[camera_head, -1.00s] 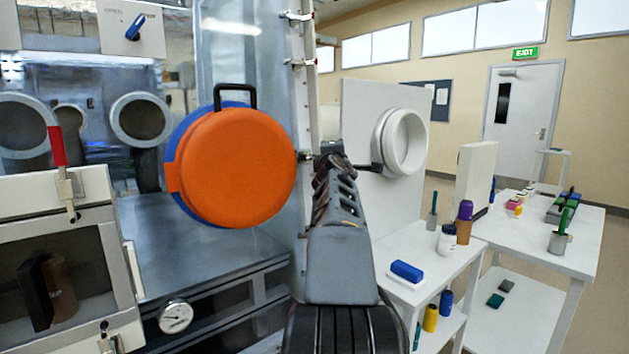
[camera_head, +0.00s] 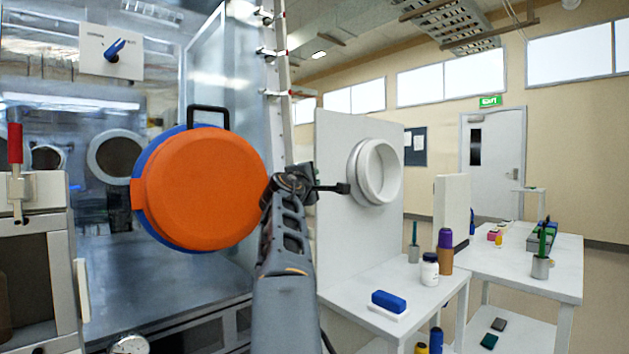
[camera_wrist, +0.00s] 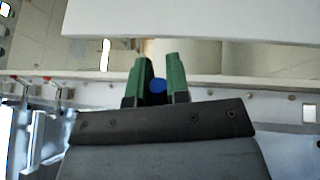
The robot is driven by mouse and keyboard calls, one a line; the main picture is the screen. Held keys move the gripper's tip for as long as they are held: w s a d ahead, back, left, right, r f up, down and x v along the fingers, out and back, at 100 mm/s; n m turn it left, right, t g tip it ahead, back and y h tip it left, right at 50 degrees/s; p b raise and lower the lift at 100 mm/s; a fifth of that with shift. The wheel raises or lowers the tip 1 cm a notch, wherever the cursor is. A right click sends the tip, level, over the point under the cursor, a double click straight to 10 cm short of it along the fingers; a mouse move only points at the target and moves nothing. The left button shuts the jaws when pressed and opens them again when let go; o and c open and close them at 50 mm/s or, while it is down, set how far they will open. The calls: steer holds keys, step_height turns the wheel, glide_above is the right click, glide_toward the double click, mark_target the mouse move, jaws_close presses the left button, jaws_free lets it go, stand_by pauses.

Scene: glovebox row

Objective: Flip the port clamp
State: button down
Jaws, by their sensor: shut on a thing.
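My gripper (camera_wrist: 158,62) shows two green fingers in the wrist view, close around a small blue round-ended piece (camera_wrist: 157,87). I cannot tell for sure whether this piece is the port clamp's handle. In the head view the wrist end of my arm (camera_head: 292,186) is at the right edge of the round orange cover (camera_head: 205,188). The cover has a blue ring behind it and a black handle (camera_head: 208,112) on top. The fingertips and the held piece are hidden there. Small clamps with red tips (camera_head: 265,52) sit on the upright post above my wrist.
A white panel with a round white port (camera_head: 375,172) stands just right of my wrist. A white table (camera_head: 455,285) beside it holds a blue block, bottles and a cup. A clamp with a red handle (camera_head: 15,142) is at the far left.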

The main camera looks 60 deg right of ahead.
steer(key=shift+w+a+t, duration=0.15)
steer(key=shift+w+t, duration=0.25)
stand_by(0.3)
steer(key=c, duration=1.5)
jaws_free()
steer(key=shift+w+a, duration=0.1)
steer(key=o, duration=0.4)
steer(key=shift+w+a+f, duration=0.1)
steer(key=shift+w+a, duration=0.1)
steer(key=shift+w, duration=0.2)
steer(key=shift+s+a+b, duration=0.3)
steer(key=shift+s+a, duration=0.05)
steer(key=shift+s, duration=0.1)
steer(key=b+v, duration=0.2)
steer(key=v, duration=1.1)
steer(key=shift+w+b, duration=0.25)
steer(key=shift+b, duration=0.1)
